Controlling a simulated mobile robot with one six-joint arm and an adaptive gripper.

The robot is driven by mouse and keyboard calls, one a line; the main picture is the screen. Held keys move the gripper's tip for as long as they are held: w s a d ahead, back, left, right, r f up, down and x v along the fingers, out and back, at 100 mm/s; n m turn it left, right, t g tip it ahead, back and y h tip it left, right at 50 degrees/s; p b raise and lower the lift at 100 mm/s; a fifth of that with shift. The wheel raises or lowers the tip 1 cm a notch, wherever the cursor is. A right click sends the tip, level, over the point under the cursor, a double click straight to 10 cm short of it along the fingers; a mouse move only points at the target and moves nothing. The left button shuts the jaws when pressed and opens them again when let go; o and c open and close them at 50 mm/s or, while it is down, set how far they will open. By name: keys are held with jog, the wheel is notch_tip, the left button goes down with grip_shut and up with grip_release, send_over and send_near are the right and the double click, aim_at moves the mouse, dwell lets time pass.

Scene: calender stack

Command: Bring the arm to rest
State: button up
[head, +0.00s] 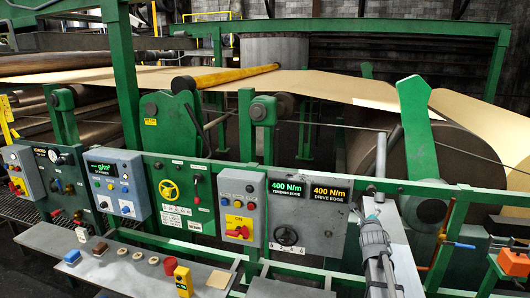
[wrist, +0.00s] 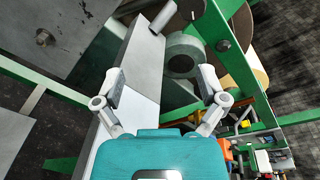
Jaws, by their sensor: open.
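My gripper (wrist: 161,84) shows in the wrist view with its two light grey fingers spread wide apart. Nothing is between the fingers. A pale grey ledge (wrist: 140,64) lies beyond and below them, and I see no contact with it. In the head view my arm (head: 378,248) stands at the lower right, in front of the machine's front rail. I cannot make out the fingers clearly in that view.
Control panels (head: 117,185) line the green machine frame. Tan paper web (head: 325,86) runs above to a large roll. An orange box (head: 514,262) sits at the right.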

jog(key=s+a+f+n+g+y+b, duration=0.1)
jog(key=s+a+f+n+g+b, duration=0.1)
jog(key=s+a+f+n+g, duration=0.35)
jog(key=s+a+f+n+g+y+b, duration=0.1)
jog(key=s+a+f+n+g+b, duration=0.15)
jog(key=s+a+f+n, duration=0.55)
jog(key=s+a+f+n+g+y+b, duration=0.1)
jog(key=s+a+f+n+g, duration=0.3)
jog(key=s+n, duration=0.3)
jog(key=s+a+f+n+g+y+b, duration=0.1)
jog(key=s+a+f+n+g, duration=0.2)
jog(key=s+f+n, duration=0.3)
jog(key=s+a+n, duration=0.1)
jog(key=s+n, duration=0.1)
jog(key=n, duration=0.1)
jog(key=shift+g+y+b, duration=0.35)
jog(key=shift+g+y, duration=0.05)
